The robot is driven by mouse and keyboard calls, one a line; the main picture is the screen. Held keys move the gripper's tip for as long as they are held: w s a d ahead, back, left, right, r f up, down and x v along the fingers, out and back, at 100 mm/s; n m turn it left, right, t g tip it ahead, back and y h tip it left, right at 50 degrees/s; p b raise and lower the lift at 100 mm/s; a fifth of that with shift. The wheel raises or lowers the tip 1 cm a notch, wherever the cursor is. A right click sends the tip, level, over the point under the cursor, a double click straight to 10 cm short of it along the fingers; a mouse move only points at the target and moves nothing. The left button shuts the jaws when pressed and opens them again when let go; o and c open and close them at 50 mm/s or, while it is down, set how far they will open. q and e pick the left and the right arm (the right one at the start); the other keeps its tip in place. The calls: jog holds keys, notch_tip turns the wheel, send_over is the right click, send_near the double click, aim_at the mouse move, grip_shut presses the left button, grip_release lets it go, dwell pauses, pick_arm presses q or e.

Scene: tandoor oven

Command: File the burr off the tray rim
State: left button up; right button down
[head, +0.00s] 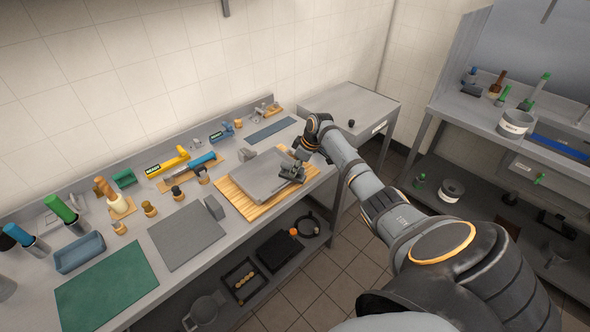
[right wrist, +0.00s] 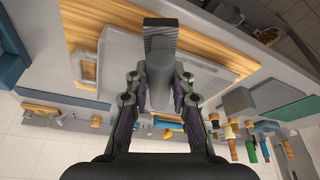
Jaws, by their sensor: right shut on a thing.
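The grey metal tray (head: 248,178) lies on a slatted wooden board (head: 232,203) on the steel bench. It also shows in the right wrist view (right wrist: 205,80), beyond my fingers. My right gripper (head: 296,166) is over the tray's right end. In the right wrist view my right gripper (right wrist: 160,98) is shut on a grey file-like tool (right wrist: 160,45) with a ribbed broad end. The tool overlaps the tray rim in that view; I cannot tell whether they touch. The burr cannot be made out. My left gripper is not in view.
A grey mat (head: 187,237) and a green mat (head: 107,286) lie left of the board. Several wooden-handled tools and a blue bin (head: 80,254) crowd the back and left. A blue-grey strip (head: 271,130) lies behind. A side table (head: 350,108) is mostly clear.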

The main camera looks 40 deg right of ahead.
jog(key=a+p, duration=0.3)
jog(key=a, duration=0.2)
jog(key=a+p, duration=0.2)
jog(key=shift+s+a+p, duration=0.25)
jog(key=shift+a+p, duration=0.1)
jog(key=shift+a, duration=0.05)
jog(key=shift+a+f, duration=0.1)
jog(key=shift+a, duration=0.05)
jog(key=shift+r+p, duration=0.45)
jog(key=shift+r, duration=2.05)
